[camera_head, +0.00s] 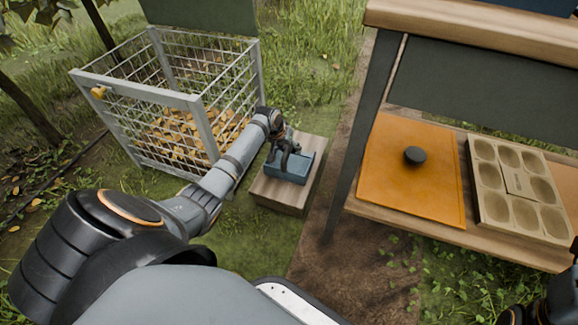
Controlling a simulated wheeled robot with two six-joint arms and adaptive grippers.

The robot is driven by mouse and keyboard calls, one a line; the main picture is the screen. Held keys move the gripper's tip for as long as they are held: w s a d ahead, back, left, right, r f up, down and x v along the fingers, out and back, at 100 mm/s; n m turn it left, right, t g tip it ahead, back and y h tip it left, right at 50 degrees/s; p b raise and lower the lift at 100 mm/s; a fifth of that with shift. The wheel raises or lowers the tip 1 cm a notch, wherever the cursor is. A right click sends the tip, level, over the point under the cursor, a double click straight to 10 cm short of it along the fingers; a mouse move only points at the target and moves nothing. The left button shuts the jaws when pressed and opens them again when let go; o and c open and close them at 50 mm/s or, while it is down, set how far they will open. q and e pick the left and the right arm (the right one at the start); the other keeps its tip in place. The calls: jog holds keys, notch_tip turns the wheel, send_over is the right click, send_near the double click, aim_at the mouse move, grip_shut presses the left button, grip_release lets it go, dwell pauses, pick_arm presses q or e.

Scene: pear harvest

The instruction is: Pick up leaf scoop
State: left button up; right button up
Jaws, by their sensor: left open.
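The leaf scoop (289,174) is a blue-grey open pan. It rests on a small wooden block (281,196) on the grass, in the middle of the view. My left gripper (284,157) is above the scoop at its upper edge, with its fingers open and pointing down at it. The gripper hides part of the scoop, and I cannot tell whether they touch. Only a dark part of my right arm shows at the lower right corner; its fingers do not show clearly.
A wire bin (196,102) with brown leaves (174,132) stands left of the block. At the right is a wooden bench (352,207) with an orange board (391,192), its black knob (415,156), and a wooden tray with hollows (518,184). Grass and a dirt path lie between.

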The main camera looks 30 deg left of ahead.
pick_arm(q)
jog(key=shift+r, duration=0.15)
grip_shut()
dwell(0.4)
